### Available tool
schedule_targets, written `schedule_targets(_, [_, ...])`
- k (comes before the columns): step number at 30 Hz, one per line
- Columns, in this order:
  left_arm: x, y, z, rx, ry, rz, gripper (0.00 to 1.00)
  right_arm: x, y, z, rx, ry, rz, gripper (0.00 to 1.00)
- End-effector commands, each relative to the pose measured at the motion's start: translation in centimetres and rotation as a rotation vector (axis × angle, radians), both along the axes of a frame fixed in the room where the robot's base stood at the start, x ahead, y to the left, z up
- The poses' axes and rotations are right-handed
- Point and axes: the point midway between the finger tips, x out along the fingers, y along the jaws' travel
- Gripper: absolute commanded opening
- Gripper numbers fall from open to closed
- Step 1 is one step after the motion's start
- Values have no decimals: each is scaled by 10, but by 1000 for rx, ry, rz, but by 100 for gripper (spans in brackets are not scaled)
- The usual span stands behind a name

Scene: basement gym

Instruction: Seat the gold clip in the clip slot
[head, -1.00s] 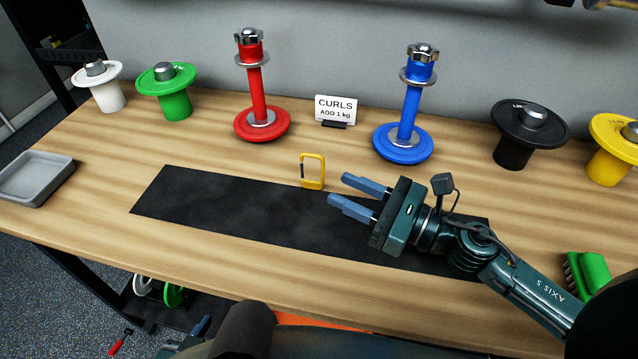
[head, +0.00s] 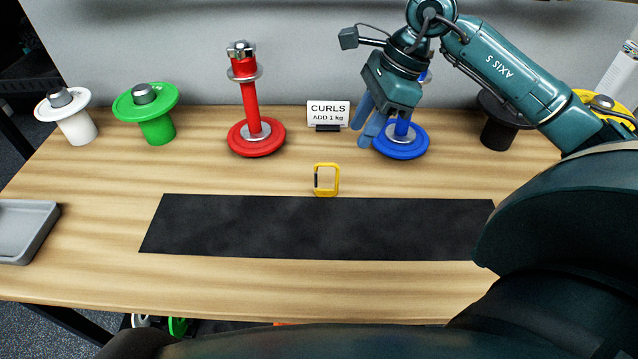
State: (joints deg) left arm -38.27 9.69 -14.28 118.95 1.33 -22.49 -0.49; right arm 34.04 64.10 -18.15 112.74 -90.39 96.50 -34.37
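The gold clip (head: 326,180) is a yellow loop with a dark gate on its left side. It stands upright at the back edge of the black mat (head: 240,230), with nothing gripping it. I cannot make out a clip slot with certainty; the clip's foot is too small to tell whether it sits in one. My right gripper (head: 362,135) points down, open and empty, above and to the right of the clip, beside the blue dumbbell (head: 402,146). It hides much of that dumbbell's handle and top. My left gripper is out of view.
A red dumbbell (head: 256,138) stands upright left of the CURLS sign (head: 328,112). White (head: 75,125), green (head: 157,130) and black (head: 497,135) flanged pieces line the back; a yellow one (head: 606,104) is partly hidden. A grey tray (head: 48,232) is at left. The mat is clear.

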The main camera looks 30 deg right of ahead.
Motion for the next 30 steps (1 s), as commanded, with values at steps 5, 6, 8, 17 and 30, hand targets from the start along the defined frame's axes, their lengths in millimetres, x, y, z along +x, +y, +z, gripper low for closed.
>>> schedule_targets(5, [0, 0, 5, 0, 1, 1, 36, 3, 15, -34, 5, 6, 6, 32])
schedule_targets(6, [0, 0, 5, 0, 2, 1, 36, 4, 17, -40, 5, 5, 5, 32])
schedule_targets(8, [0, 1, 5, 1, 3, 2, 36, 6, 20, -47, 6, 4, 5, 32])
schedule_targets(17, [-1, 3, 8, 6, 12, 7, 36, 8, 29, -71, 7, 5, 6, 32])
schedule_targets(30, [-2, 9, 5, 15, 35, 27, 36, 13, 40, -108, 5, 1, 5, 32])
